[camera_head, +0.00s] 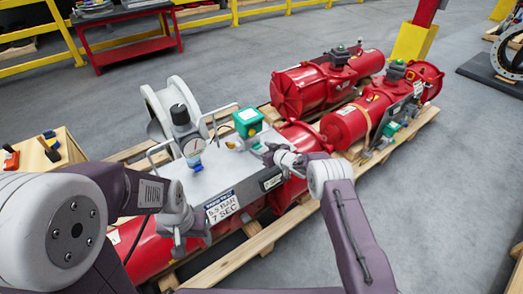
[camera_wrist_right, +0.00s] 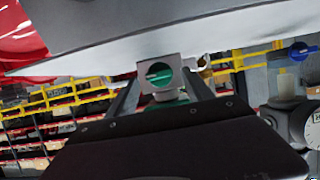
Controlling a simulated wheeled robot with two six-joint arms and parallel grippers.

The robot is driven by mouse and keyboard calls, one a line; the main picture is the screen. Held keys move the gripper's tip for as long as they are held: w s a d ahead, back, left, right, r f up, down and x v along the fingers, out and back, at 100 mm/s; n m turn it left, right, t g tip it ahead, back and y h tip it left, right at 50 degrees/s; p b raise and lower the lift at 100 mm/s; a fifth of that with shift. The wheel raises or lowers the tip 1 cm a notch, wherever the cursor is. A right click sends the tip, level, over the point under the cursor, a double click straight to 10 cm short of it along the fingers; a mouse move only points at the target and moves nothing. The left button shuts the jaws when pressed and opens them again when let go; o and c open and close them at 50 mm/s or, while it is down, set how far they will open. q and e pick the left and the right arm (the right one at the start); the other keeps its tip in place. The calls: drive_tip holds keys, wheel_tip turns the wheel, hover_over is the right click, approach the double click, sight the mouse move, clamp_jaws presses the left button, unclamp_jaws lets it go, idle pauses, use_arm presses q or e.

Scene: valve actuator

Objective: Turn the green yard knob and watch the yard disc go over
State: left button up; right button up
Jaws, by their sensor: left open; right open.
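A green box (camera_head: 247,121) with a small yellow part at its lower edge stands on the grey panel (camera_head: 232,168) of the red actuator. I cannot make out the green yard knob or the yard disc for certain. In the right wrist view a grey bracket with a round hole (camera_wrist_right: 158,74) shows something green through it, between and beyond my fingers. My right gripper (camera_head: 270,153) is open at the panel's right edge, just below and right of the green box. My left gripper (camera_head: 188,244) is open and empty in front of the panel's lower left edge.
A gauge (camera_head: 193,148) with a black-topped regulator stands at the panel's left, beside metal handles. A white sign (camera_head: 222,206) is on the panel front. More red actuators (camera_head: 320,84) lie on the wooden pallet behind.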

drive_tip(key=shift+c, duration=0.3)
clamp_jaws()
drive_tip(key=shift+a+f+n+h+b, duration=0.2)
drive_tip(key=shift+n+h+b, duration=0.1)
drive_tip(key=shift+n+b, duration=0.3)
drive_tip(key=n+b, duration=0.1)
drive_tip(key=b, duration=0.1)
drive_tip(key=n+t+h+b, duration=0.1)
drive_tip(key=b, duration=0.1)
drive_tip(key=shift+s+a+f+t+b, duration=0.15)
drive_tip(key=shift+f+t+b, duration=0.1)
drive_tip(key=shift+t+b, duration=0.05)
drive_tip(key=shift+s+r+n+t+h+b, duration=0.1)
drive_tip(key=shift+r+n+t+h+b, duration=0.2)
drive_tip(key=shift+n+b, duration=0.75)
drive_tip(key=shift+f+m, duration=0.1)
drive_tip(key=shift+m, duration=0.15)
drive_tip(key=shift+o, duration=0.3)
unclamp_jaws()
